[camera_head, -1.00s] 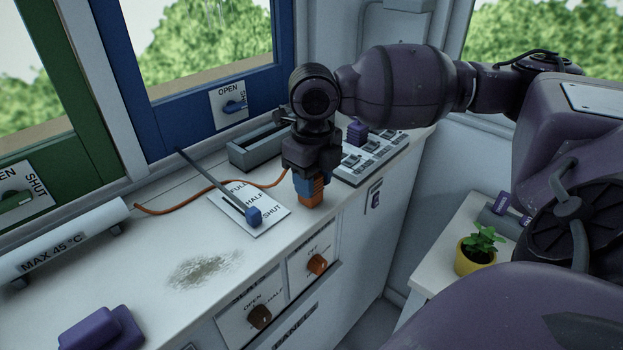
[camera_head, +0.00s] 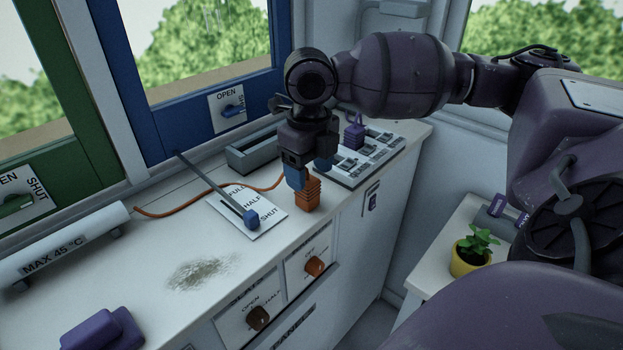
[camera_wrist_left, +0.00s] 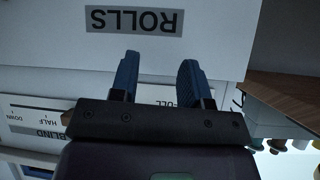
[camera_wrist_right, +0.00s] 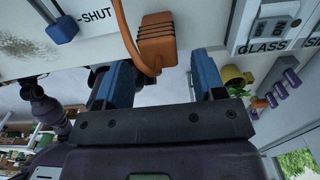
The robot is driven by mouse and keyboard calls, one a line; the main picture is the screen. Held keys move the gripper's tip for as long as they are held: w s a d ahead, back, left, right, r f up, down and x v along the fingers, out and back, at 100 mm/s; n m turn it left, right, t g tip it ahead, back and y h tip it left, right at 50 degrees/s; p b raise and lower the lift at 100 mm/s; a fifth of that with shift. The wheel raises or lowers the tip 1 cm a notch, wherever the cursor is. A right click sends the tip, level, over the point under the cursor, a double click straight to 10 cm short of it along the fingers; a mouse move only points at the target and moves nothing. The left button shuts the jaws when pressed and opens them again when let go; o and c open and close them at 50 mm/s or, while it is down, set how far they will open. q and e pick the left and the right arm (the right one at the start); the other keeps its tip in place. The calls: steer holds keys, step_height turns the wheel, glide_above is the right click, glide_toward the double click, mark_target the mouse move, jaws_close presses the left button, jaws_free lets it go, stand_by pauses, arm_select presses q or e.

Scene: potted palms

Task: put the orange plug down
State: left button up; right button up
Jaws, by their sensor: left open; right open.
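The orange plug (camera_head: 308,194) stands on the white counter top near its front edge, with its orange cord (camera_head: 160,212) running left along the counter. In the right wrist view the plug (camera_wrist_right: 157,40) sits ahead of the fingers, and its cord curves down near the left finger. My right gripper (camera_head: 309,171) is open, with its blue fingers parted just above and behind the plug. My left gripper (camera_wrist_left: 158,75) is open and empty, facing a white panel marked ROLLS (camera_wrist_left: 133,20); it is out of the head view.
A lever with a blue knob (camera_head: 251,217) lies over a FULL-HALF-SHUT plate left of the plug. A grey tray (camera_head: 250,152) and a switch panel with a purple plug (camera_head: 354,133) are behind. A purple block (camera_head: 101,330) is at front left. A potted plant (camera_head: 472,250) stands at right.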

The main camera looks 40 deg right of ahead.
mark_target(310, 181)
arm_select(q)
steer(key=shift+s+a+r+p, duration=0.35)
steer(key=shift+s+p, duration=0.2)
steer(key=shift+p, duration=0.3)
arm_select(e)
step_height(310, 181, up, 9)
arm_select(q)
steer(key=shift+d+r, duration=0.1)
steer(key=shift+w+r, duration=0.35)
steer(key=shift+w, duration=0.05)
steer(key=shift+d, duration=0.1)
arm_select(e)
steer(key=shift+s, duration=0.1)
